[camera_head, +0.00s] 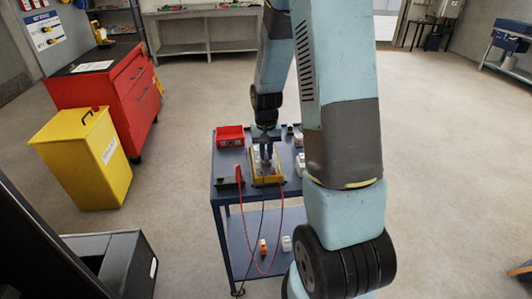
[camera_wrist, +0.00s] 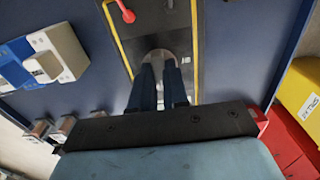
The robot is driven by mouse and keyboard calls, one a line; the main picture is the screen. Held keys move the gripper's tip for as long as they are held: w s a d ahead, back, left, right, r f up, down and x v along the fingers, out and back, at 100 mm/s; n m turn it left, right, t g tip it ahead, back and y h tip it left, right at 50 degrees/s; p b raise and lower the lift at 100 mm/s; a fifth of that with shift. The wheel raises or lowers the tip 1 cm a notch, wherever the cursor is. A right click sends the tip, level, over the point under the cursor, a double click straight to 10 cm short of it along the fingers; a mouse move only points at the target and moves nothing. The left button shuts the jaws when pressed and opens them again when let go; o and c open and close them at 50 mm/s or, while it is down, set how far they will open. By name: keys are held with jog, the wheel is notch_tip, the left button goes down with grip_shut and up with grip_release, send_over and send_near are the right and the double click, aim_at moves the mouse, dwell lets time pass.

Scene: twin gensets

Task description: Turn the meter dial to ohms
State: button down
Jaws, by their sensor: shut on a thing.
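The meter (camera_head: 268,181) is a yellow-edged box lying on top of the blue cart. It also shows in the wrist view (camera_wrist: 196,40), with a dark face between yellow edges. Its dial (camera_wrist: 160,54) is a round grey disc, partly hidden by my fingers. My gripper (camera_head: 265,155) points down over the meter; in the wrist view both dark fingertips (camera_wrist: 160,68) are at the dial, shut on it. The dial's pointer and markings are hidden or too small to read.
Red and black leads hang from the meter over the cart's (camera_head: 222,186) front edge. A red bin (camera_head: 230,136) stands behind left on the cart, and white-and-blue items (camera_wrist: 58,52) lie beside the meter. A yellow bin (camera_head: 88,160) and red cabinet (camera_head: 130,95) stand at left.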

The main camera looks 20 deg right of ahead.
jog(key=c, duration=1.1)
grip_release()
jog(key=shift+r, duration=0.1)
notch_tip(320, 180, up, 14)
jog(key=shift+f, duration=0.25)
jog(key=s+a+r+n+t, duration=0.1)
jog(key=s+a+r+t, duration=0.1)
jog(key=s+r, duration=0.3)
jog(key=s+a+r+n+t, duration=0.1)
jog(key=s+r, duration=0.4)
jog(key=s, duration=0.5)
jog(key=s+a+r+n+t, duration=0.1)
jog(key=s+a+r+t, duration=0.1)
jog(key=s+r, duration=0.4)
jog(key=shift+s+a+r+t, duration=0.1)
jog(key=shift+s+a+t, duration=0.2)
jog(key=shift+s+a, duration=0.45)
